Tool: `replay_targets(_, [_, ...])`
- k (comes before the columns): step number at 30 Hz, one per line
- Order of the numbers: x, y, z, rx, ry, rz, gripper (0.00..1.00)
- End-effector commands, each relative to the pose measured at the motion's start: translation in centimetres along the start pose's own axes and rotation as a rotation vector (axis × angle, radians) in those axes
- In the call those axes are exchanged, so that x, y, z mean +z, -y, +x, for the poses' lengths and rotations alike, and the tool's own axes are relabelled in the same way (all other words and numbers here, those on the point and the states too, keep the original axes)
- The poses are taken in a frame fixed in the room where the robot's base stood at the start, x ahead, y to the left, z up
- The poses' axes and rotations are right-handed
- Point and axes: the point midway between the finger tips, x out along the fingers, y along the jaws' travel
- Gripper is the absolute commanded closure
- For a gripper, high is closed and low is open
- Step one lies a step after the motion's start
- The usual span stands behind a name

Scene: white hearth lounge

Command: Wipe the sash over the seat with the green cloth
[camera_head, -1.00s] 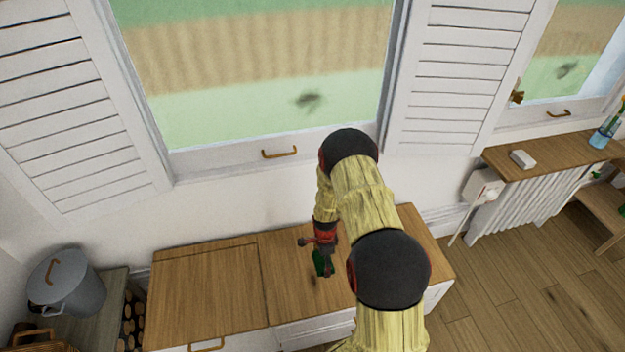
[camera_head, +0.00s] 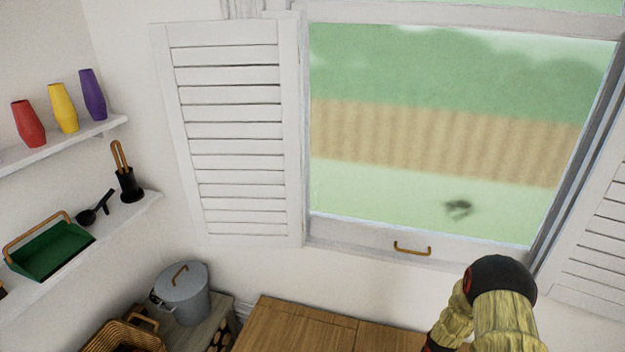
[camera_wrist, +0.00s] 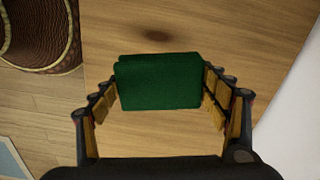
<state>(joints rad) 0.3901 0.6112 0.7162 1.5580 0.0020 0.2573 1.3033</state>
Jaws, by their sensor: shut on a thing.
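The sash (camera_head: 450,130) is the window above the wooden seat (camera_head: 290,330), with a brass handle (camera_head: 412,249) on its bottom rail. A dark smudge (camera_head: 458,208) shows low on the pane. In the wrist view the green cloth (camera_wrist: 158,82), a folded block, sits between the two fingers of my gripper (camera_wrist: 160,90), which is shut on it. The cloth is above the wooden seat top (camera_wrist: 200,30). In the head view my arm shows at the lower right; my gripper and the cloth are out of that frame.
White louvred shutters (camera_head: 232,130) stand open beside the window. A grey lidded pot (camera_head: 184,292) and a wicker basket (camera_head: 125,335) are at the lower left. Wall shelves hold vases, a green dustpan-like tray (camera_head: 52,248) and black tools. A round woven basket (camera_wrist: 40,30) shows in the wrist view.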

Motion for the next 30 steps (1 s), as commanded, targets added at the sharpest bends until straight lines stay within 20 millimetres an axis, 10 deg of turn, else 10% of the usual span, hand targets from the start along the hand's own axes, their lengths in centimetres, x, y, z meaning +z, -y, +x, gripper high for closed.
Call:
replay_targets(11, [2.2, -2.8, -3.4, -0.004, -0.004, -0.708, 0.57])
replay_targets(21, [10.2, -0.3, -14.6, -0.007, -0.009, -1.471, 0.57])
replay_targets(30, [17.8, 2.2, -22.3, -0.001, -0.004, -1.665, 0.57])
